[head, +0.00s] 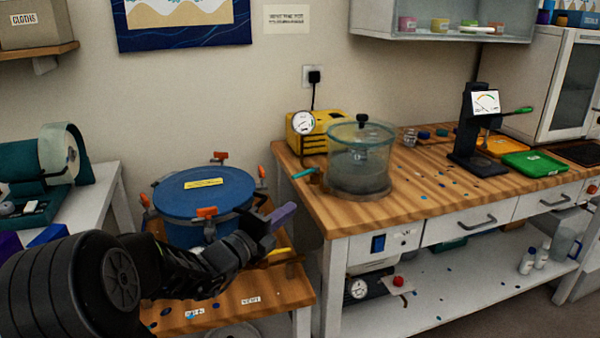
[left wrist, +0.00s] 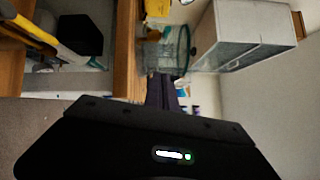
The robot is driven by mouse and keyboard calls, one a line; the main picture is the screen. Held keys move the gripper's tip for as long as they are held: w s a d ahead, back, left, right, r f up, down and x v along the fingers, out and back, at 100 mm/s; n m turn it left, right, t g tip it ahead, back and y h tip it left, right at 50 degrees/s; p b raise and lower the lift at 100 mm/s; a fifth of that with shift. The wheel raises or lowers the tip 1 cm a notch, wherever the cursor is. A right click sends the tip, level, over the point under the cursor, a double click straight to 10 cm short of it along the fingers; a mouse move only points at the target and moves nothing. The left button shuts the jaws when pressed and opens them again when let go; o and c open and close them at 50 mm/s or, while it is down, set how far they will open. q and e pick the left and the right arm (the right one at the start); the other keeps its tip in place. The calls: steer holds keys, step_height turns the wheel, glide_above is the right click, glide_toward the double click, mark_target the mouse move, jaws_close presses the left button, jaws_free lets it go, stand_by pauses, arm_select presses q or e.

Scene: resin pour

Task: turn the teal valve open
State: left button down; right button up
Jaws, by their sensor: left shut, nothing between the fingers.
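The teal valve (head: 304,173) is a small teal handle at the left edge of the wooden bench, beside the clear glass chamber (head: 362,170). A yellow pump with a round gauge (head: 306,128) stands behind it. My left gripper (head: 284,215) is shut and empty, with its purple-grey fingers pointing up and right. It is below and left of the valve, apart from it. In the left wrist view the shut fingers (left wrist: 163,92) point towards the glass chamber (left wrist: 165,52), and I cannot make out the valve there. My right gripper is in neither view.
A blue pressure pot (head: 203,190) with orange clamps stands on the low wooden table (head: 235,307) behind my left arm. The bench (head: 425,195) has orange and green trays (head: 535,164) and a dark stand gauge (head: 480,125) to the right. Blue chips lie scattered about.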

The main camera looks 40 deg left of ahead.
arm_select(q)
steer(key=shift+a+r, duration=0.1)
steer(key=shift+w, duration=0.1)
glide_toward(305, 173)
steer(key=w+d+f, duration=0.1)
steer(key=w+d, duration=0.4)
steer(key=w, duration=0.1)
steer(key=shift+w+a+r, duration=0.1)
steer(key=shift+a+r, duration=0.05)
steer(key=shift+a, duration=0.8)
steer(key=shift+a+r, duration=0.1)
steer(key=shift+a, duration=0.8)
